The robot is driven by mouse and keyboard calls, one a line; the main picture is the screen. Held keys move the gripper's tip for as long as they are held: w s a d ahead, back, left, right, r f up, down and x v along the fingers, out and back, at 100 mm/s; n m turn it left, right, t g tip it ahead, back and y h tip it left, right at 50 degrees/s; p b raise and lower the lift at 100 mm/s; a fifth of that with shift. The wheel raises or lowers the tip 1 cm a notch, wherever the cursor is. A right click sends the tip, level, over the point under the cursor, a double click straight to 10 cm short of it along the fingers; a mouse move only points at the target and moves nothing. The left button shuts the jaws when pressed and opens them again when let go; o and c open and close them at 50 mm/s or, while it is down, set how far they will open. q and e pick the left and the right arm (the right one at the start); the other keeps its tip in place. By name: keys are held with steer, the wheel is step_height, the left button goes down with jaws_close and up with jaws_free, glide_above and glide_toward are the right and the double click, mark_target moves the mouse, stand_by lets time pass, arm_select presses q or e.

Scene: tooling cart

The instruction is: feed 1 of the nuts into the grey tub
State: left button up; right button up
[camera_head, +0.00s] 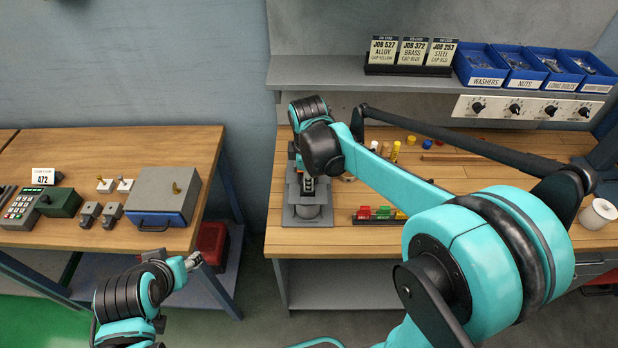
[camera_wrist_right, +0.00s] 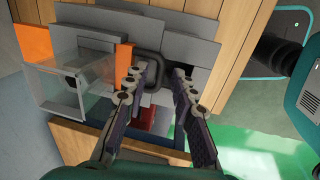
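My right gripper (camera_head: 308,185) is over the grey stand at the left end of the right-hand bench. In the right wrist view its fingers (camera_wrist_right: 161,75) are apart, with nothing visible held between them. A dark grey, rounded-square rim (camera_wrist_right: 150,64) lies beyond the fingertips; I cannot tell whether it is the grey tub. In the head view a grey rounded body (camera_head: 308,212) sits below the gripper, partly hidden by it. The blue bin labelled NUTS (camera_head: 526,84) is on the shelf at the back right. My left gripper (camera_head: 193,262) is low at the left, its opening unclear.
Blue bins for washers (camera_head: 487,82) and long bolts (camera_head: 562,86) flank the nuts bin. Job cards (camera_head: 411,52) stand left of them. A clear box (camera_wrist_right: 75,88) is beside the rim. A white spool (camera_head: 598,213) stands far right.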

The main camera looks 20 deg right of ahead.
jaws_close()
steer(key=s+a+p, duration=0.2)
steer(key=s, duration=0.7)
steer(key=shift+s+a, duration=0.2)
steer(key=shift+a, duration=0.1)
steer(key=shift+o, duration=1.5)
jaws_free()
steer(key=shift+w, duration=0.15)
step_height(320, 180, up, 12)
steer(key=s, duration=0.1)
steer(key=shift+s+a, duration=0.25)
steer(key=shift+s, duration=0.15)
steer(key=shift+f, duration=0.1)
